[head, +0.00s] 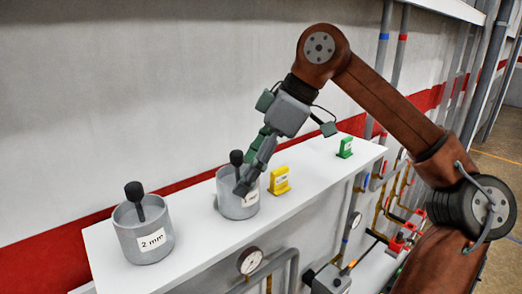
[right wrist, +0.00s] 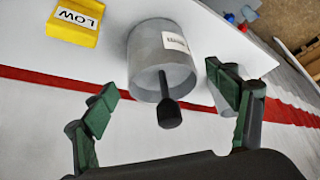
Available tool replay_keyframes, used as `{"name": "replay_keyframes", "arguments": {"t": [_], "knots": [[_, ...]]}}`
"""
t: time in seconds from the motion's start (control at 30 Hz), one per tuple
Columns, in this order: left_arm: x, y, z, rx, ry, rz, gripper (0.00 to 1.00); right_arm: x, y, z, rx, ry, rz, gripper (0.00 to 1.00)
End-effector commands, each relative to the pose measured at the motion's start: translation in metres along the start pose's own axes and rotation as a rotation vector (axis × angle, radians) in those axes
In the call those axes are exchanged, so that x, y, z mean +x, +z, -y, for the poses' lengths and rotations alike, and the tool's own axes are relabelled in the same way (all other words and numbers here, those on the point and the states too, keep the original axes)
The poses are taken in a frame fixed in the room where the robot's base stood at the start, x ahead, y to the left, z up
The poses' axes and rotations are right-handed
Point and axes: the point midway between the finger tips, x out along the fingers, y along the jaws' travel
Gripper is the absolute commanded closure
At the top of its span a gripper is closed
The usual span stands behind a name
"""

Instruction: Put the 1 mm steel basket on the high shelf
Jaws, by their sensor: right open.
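A grey steel basket (head: 231,203) with an upright black-knobbed handle stands on the white shelf, left of the yellow marker. Its label is partly covered by my gripper in the head view. In the right wrist view the same basket (right wrist: 150,50) stands between my open fingers, its label too small to read. My right gripper (head: 246,178) is open, reaching down at this basket, and holds nothing. A second basket (head: 146,238), labelled "2 mm", stands at the shelf's left end. My left gripper is not in view.
A yellow marker (head: 279,180) reads "LOW" in the right wrist view (right wrist: 74,22). A green marker (head: 345,148) stands farther right on the white shelf (head: 315,175), with bare surface between them. A white ledge (head: 440,8) runs along the wall above. Pipes and a gauge (head: 249,261) sit below.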

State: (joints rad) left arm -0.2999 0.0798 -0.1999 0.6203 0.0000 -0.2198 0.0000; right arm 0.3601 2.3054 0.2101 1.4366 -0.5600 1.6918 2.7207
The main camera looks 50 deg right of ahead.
Motion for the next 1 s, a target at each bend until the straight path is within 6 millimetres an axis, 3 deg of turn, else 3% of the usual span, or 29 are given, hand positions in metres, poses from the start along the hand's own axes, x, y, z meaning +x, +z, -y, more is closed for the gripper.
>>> {"name": "replay_keyframes", "arguments": {"t": [0.2, 0.4, 1.0], "knots": [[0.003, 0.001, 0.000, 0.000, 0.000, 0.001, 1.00, -0.045, -0.001, 0.000, 0.003, 0.004, -0.002, 0.20], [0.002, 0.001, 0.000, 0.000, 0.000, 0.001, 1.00, -0.070, -0.001, 0.000, 0.001, 0.001, -0.001, 0.20], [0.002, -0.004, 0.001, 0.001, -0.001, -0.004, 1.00, -0.074, 0.005, -0.006, 0.005, -0.025, -0.016, 0.20]]}}
